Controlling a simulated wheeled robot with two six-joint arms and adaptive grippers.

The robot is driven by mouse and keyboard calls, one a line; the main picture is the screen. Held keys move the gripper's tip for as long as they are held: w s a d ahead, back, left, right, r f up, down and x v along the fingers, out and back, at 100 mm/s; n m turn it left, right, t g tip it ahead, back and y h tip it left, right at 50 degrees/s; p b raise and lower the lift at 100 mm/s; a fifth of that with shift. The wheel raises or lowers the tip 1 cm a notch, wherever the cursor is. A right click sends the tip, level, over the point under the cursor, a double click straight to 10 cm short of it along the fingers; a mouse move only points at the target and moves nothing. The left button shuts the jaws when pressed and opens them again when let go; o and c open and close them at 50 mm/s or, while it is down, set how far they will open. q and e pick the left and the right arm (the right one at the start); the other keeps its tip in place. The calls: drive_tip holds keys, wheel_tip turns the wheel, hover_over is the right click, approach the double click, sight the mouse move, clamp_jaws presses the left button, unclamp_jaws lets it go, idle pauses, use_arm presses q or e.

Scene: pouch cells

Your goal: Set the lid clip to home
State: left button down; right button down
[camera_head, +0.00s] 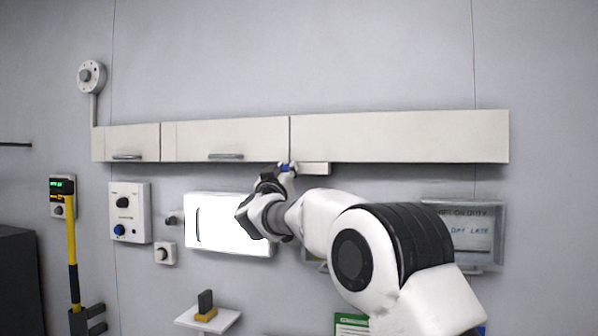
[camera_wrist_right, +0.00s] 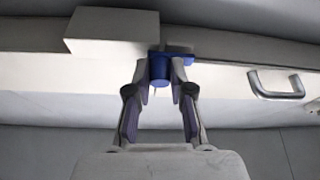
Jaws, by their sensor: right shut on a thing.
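A small blue piece, which looks like the lid clip (camera_head: 285,167), sits at the lower edge of the long wall cabinet, beside a pale block. In the right wrist view the blue clip (camera_wrist_right: 160,70) has a round knob and a flat bar reaching to the right. My right gripper (camera_wrist_right: 160,76) is shut on the knob, one finger on each side. In the head view the right gripper (camera_head: 284,174) reaches up to the cabinet's underside and hides part of the clip. My left gripper is not in view.
The pale block (camera_wrist_right: 112,30) is close beside the clip. Cabinet doors with metal handles (camera_head: 226,156) run to the left. A white panel (camera_head: 217,224), a control box (camera_head: 130,212) and a small shelf (camera_head: 190,320) are below. My right arm covers the lower right.

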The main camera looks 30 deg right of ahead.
drive_tip(key=shift+w+a+r, duration=0.1)
drive_tip(key=shift+w+a, duration=0.05)
drive_tip(key=shift+a, duration=0.05)
drive_tip(key=shift+d, duration=0.1)
drive_tip(key=c, duration=1.3)
unclamp_jaws()
drive_tip(key=o, duration=0.3)
drive_tip(key=v, duration=1.2)
drive_tip(key=shift+w, duration=0.2)
